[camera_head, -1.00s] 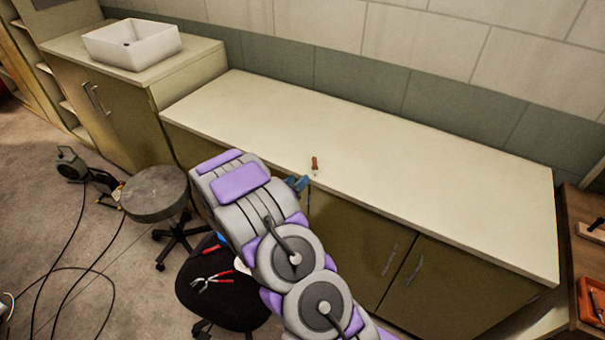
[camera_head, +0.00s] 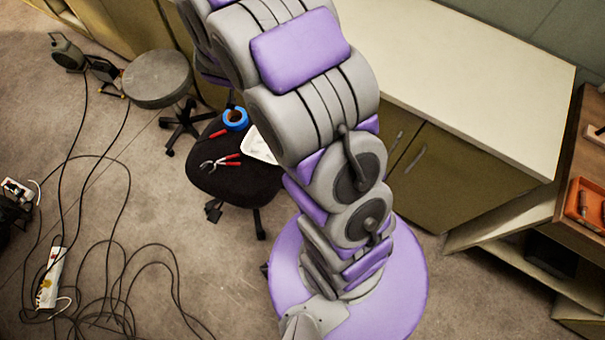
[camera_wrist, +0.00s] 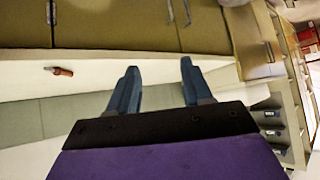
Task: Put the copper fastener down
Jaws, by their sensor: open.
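The copper fastener (camera_wrist: 62,71) is a small orange-brown piece with a greyish end. In the wrist view it is at the left, on the pale countertop (camera_wrist: 25,88) close to the edge above the cabinet doors. My gripper (camera_wrist: 158,66) has two blue fingers spread apart with nothing between them. The fastener is to the left of the fingers and apart from them. In the head view my arm fills the middle, and neither the fastener nor the fingers show. The countertop (camera_head: 470,70) shows there at the right.
A black chair (camera_head: 235,185) holds pliers (camera_head: 220,161) and a blue tape roll (camera_head: 235,119). A round stool (camera_head: 157,78) stands behind it. Cables and a power strip (camera_head: 50,278) lie on the floor at left. A wooden bench (camera_head: 580,165) with an orange tray (camera_head: 585,203) is at right.

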